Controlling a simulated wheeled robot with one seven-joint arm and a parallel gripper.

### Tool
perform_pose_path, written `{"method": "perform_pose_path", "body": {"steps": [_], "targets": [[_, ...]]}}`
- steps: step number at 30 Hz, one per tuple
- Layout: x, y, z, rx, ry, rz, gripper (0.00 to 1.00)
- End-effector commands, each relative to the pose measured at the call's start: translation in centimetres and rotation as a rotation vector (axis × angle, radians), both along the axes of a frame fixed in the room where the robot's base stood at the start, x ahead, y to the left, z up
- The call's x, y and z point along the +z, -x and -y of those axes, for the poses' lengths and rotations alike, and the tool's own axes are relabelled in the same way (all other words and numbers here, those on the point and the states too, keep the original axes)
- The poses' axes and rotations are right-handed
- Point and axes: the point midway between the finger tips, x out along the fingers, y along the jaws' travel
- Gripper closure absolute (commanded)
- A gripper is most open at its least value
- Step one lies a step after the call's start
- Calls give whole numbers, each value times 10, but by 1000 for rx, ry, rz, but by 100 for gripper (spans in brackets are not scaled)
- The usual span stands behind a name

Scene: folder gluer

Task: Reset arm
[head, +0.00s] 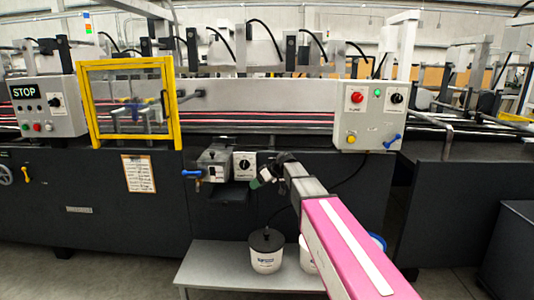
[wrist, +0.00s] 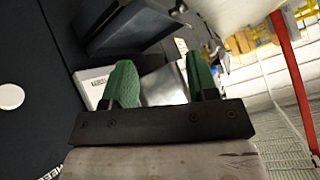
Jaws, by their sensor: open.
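My gripper (head: 262,178) is at the end of my pink arm, in front of the dark machine body and just below a small grey box with a black knob (head: 245,165). In the wrist view its two green fingers (wrist: 162,84) stand apart with a gap between them. Nothing shows held in the gap; a pale grey surface lies beyond it. In the head view the fingers are small, so their distance from the machine is hard to tell.
A grey bench (head: 215,263) below carries a white tub with a black lid (head: 266,252); my arm partly hides other tubs. A blue-handled unit (head: 213,163) sits left of my gripper. A yellow-framed guard (head: 128,103) and a grey control box (head: 368,118) are above.

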Motion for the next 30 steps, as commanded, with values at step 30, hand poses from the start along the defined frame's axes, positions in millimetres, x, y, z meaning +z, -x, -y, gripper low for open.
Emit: {"method": "perform_pose_path", "body": {"steps": [30], "targets": [[-200,277,249,-973,679,-516,47]]}}
